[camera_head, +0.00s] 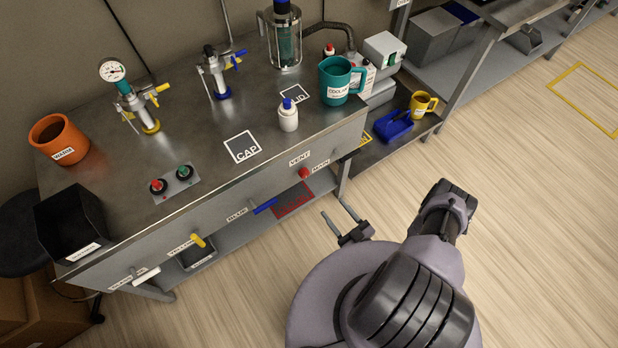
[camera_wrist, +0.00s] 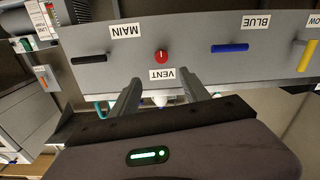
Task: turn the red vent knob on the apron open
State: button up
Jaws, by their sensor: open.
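The red vent knob (camera_head: 304,172) sits on the front apron (camera_head: 228,215) of the steel bench, under the VENT label, near the bench's right end. In the wrist view the red knob (camera_wrist: 161,57) shows upside down above the VENT label, with a pale mark line on its face. My gripper (camera_head: 336,214) is open and empty, in front of the apron, to the right of and below the knob in the head view. In the wrist view its two fingers (camera_wrist: 163,88) point toward the apron, apart from the knob, with the knob between their lines.
A black MAIN handle (camera_wrist: 88,59) and a blue handle (camera_wrist: 230,48) flank the knob. A yellow handle (camera_head: 198,240) and a white handle (camera_head: 146,274) stick out farther left. A teal jug (camera_head: 335,80) and a white bottle (camera_head: 288,120) stand on the bench top.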

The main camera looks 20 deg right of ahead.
aim_at(306, 175)
jog(key=x, duration=1.5)
jog(key=shift+a+b, duration=0.2)
jog(key=shift+b, duration=0.15)
jog(key=shift+w+a, duration=0.2)
jog(key=shift+w, duration=0.3)
jog(key=shift+r, duration=0.1)
jog(key=shift+c, duration=0.4)
grip_shut()
